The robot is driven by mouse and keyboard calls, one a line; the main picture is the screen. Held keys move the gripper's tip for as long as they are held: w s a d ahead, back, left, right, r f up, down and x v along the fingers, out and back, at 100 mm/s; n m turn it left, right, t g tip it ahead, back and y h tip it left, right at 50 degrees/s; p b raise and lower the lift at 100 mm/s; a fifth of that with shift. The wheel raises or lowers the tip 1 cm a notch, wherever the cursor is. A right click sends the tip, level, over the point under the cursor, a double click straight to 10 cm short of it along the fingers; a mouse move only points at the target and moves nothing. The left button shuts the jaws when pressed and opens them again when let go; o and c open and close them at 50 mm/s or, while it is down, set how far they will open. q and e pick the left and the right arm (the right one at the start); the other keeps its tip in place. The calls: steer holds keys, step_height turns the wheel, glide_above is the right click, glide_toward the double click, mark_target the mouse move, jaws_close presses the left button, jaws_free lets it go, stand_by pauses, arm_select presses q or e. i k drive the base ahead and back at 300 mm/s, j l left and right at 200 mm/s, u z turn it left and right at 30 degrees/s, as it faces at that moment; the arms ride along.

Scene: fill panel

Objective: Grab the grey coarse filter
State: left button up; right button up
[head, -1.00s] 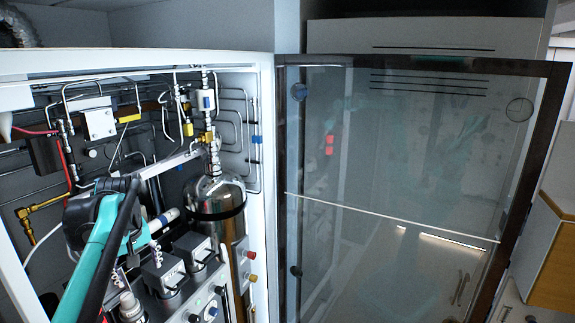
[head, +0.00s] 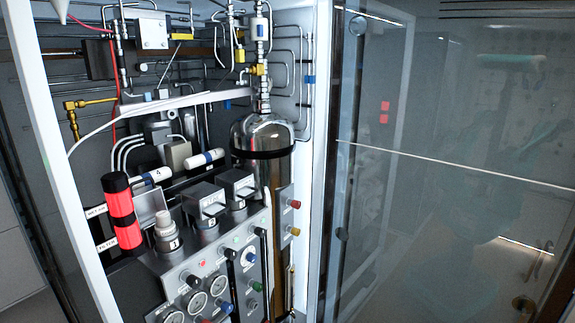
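I cannot tell for sure which part is the grey coarse filter. Inside the open cabinet, a pale grey cylindrical fitting (head: 165,232) stands upright on the panel, with a number label on its base. A red cylinder with black bands (head: 122,210) stands to its left, beside a label that reads FILTER (head: 105,244). Two white cylinders with dark bands lie tilted behind, one on the right (head: 205,159) and one on the left (head: 153,177). Neither of my grippers shows in the head view.
A shiny metal tank (head: 262,137) stands right of the blocky grey units (head: 204,200). The front panel carries gauges (head: 198,302) and coloured knobs. The glass door (head: 450,110) is swung open to the right. Thin tubes fill the cabinet's back wall.

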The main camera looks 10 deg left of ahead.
mark_target(164, 226)
steer(key=j+u, duration=0.1)
steer(key=u, duration=0.7)
steer(key=j+u, duration=0.2)
steer(key=u, duration=0.2)
